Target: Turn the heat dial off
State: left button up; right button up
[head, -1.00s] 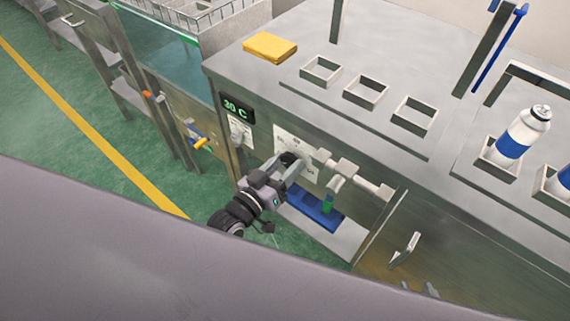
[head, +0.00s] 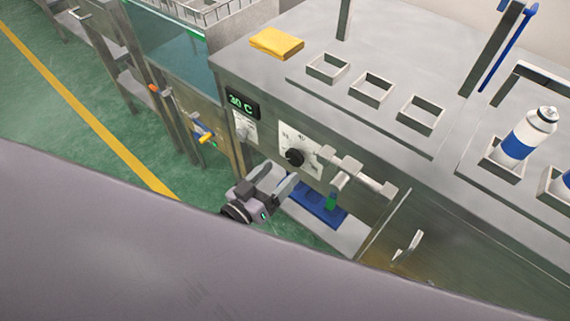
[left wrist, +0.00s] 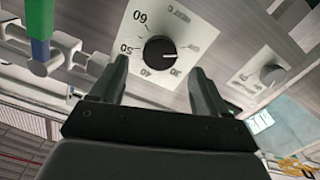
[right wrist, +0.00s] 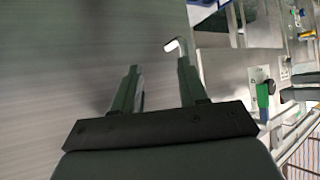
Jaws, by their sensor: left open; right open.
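The heat dial is a black round knob (head: 295,157) on a white plate on the metal bench's front. In the left wrist view the knob (left wrist: 160,50) is ringed by printed numbers from 30 to 60, and its pale mark faces about 30. The green display (head: 242,101) above left reads about 30 C. My left gripper (head: 280,178) is open and empty, just below and in front of the knob, apart from it. The knob shows between its fingertips in the left wrist view. My right gripper (right wrist: 158,75) is open and empty, facing a grey metal surface; the head view does not show it.
A second, silver knob (head: 241,131) sits left of the dial. Metal fittings (head: 354,174) project right of it, above a blue tray (head: 315,205). A bent handle (head: 407,248) is at lower right. A yellow cloth (head: 276,43) and a bottle (head: 529,134) are on the bench top.

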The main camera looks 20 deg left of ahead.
pick_arm(q)
jog(key=shift+v, duration=1.05)
jog(key=s+a+m+g+y+p, duration=0.1)
jog(key=s+a+g+y+p, duration=0.1)
jog(key=s, duration=0.3)
jog(key=s+a+m+g+y+p, duration=0.1)
jog(key=s+a+g+y+p, duration=0.1)
jog(key=s+g+p, duration=0.2)
jog(key=shift+s+f+g, duration=0.3)
jog(key=shift+s+f, duration=0.05)
jog(key=shift+s, duration=0.5)
jog(key=shift+a, duration=0.1)
